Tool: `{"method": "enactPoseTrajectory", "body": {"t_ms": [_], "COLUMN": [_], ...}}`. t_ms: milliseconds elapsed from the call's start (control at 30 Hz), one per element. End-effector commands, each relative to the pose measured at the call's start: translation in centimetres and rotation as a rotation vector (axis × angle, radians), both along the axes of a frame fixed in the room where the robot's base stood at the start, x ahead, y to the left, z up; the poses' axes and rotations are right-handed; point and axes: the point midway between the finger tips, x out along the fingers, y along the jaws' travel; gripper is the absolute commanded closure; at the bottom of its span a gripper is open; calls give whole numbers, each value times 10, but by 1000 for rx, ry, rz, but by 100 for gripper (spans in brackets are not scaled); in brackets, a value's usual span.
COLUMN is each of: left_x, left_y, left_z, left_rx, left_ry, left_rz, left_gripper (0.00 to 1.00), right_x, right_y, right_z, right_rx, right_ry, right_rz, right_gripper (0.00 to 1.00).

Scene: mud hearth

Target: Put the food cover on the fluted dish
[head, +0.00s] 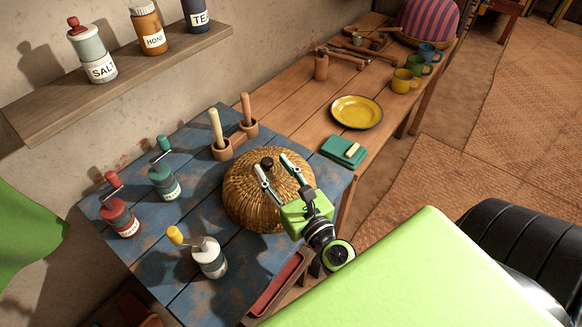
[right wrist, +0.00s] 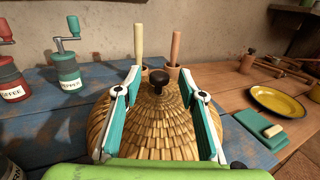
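The food cover (head: 247,205) appears to be the woven straw dome with a black knob (head: 266,162), standing on the blue table. It also fills the middle of the right wrist view (right wrist: 155,125). My right gripper (head: 273,165) is over the dome, fingers spread with the knob between or just beyond the tips; no contact is clear. It also shows open in the right wrist view (right wrist: 161,75). No dish is clearly fluted; a yellow plate (head: 356,112) with a dark rim lies empty on the wooden table. What is under the dome is hidden. My left gripper is out of view.
Red (head: 118,215), green (head: 163,180) and white (head: 208,257) grinders stand left of the dome. Pestles in wooden mortars (head: 221,148) stand behind it. A shelf (head: 120,85) overhangs the left.

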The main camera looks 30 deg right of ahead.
Motion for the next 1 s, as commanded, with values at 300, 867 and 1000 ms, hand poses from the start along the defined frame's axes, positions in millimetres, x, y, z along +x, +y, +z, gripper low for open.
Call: {"method": "enactPoseTrajectory", "body": {"t_ms": [300,867,1000], "left_x": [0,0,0], "left_y": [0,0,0], "left_z": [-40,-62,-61], "left_rx": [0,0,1], "left_ry": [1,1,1], "left_rz": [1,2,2], "left_gripper": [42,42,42], "right_x": [-61,-94,-94], "right_y": [4,6,6], "right_z": [-7,1,1], "right_rx": [-2,1,1], "right_ry": [1,-2,-2], "right_rz": [2,0,0], "right_gripper": [63,63,63]}}
